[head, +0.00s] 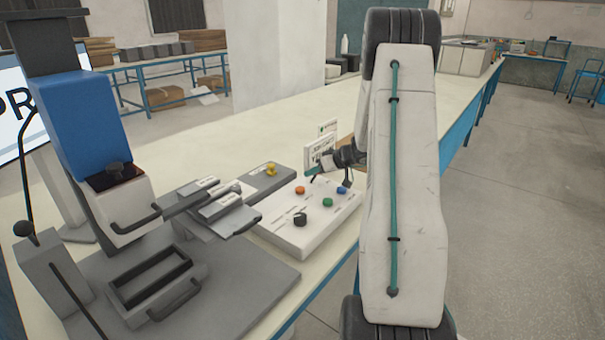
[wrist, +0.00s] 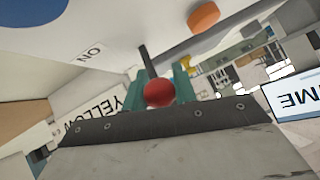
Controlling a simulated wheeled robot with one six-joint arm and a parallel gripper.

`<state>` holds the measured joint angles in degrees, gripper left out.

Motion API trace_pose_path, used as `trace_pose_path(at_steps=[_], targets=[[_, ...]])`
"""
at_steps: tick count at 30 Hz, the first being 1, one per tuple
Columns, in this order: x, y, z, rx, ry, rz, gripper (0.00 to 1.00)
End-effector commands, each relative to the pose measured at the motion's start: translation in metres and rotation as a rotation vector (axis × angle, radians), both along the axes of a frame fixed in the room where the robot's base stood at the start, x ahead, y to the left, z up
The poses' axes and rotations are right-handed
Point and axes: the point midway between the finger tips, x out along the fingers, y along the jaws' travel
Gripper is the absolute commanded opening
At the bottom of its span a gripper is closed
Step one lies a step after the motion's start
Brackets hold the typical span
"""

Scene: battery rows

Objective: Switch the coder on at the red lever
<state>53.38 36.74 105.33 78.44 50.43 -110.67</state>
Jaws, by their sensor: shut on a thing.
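The coder (head: 283,232) is a white box with orange, green and blue buttons and a black knob, standing on the bench in the head view. The red lever shows in the wrist view as a red ball knob (wrist: 159,93) on a dark stem (wrist: 148,62) rising from the white panel. My gripper (head: 314,172) is at the coder's far side; its teal fingers (wrist: 159,88) are shut on the red knob, one on each side. An "ON" label (wrist: 90,55) is printed on the panel near the stem. In the head view the knob is hidden or too small to make out.
Small upright signs (head: 321,153) stand just behind my gripper. A grey box with a yellow button (head: 270,170) adjoins the coder. A blue and grey press machine (head: 95,140) stands at the left. The bench top (head: 240,135) behind is clear.

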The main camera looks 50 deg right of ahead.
Motion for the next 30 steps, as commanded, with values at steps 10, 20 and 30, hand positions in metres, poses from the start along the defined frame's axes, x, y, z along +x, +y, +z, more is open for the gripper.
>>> trace_pose_path(at_steps=[10, 20, 30], targets=[[-0.002, -0.003, -0.001, 0.001, -0.003, -0.004, 0.00], [-0.001, -0.001, -0.001, 0.001, -0.003, -0.001, 0.50], [-0.026, -0.010, 0.020, -0.001, -0.004, -0.005, 0.50]])
